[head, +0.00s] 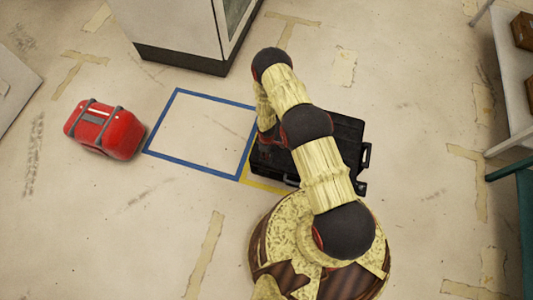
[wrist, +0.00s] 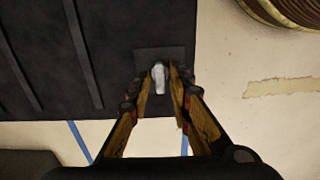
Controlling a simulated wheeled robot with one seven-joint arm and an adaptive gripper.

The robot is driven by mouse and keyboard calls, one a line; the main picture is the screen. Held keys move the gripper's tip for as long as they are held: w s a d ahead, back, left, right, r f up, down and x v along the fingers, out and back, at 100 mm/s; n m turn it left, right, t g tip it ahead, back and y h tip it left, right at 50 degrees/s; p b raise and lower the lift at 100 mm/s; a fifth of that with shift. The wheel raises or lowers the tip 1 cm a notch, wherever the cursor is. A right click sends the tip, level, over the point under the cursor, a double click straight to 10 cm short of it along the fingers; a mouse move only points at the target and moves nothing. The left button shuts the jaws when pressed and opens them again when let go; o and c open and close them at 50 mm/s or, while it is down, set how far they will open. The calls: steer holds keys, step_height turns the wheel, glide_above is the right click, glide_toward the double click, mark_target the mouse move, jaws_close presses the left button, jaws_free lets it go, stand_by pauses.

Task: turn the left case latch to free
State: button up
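The black case (head: 345,135) lies on the floor in the head view, partly covered by my arm. In the wrist view its dark ribbed top (wrist: 50,60) fills the upper left. A small silver latch (wrist: 160,78) sits on a dark plate near the case's edge. My gripper (wrist: 161,72) has one fingertip close on each side of the latch, with hardly any gap, and looks shut on it. In the head view the fingertips are hidden by my arm, over the case's left end. A second latch cannot be made out.
A blue taped square (head: 205,92) on the floor lies left of the case and is empty. A red case (head: 105,128) lies beyond it. A white cabinet (head: 175,25) stands at the back, and a shelf (head: 512,75) at the right. Floor between is mostly clear.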

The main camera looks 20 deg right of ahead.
steer(key=shift+o, duration=0.8)
steer(key=shift+r, duration=0.1)
steer(key=shift+r, duration=0.3)
step_height(320, 180, up, 11)
stand_by(0.6)
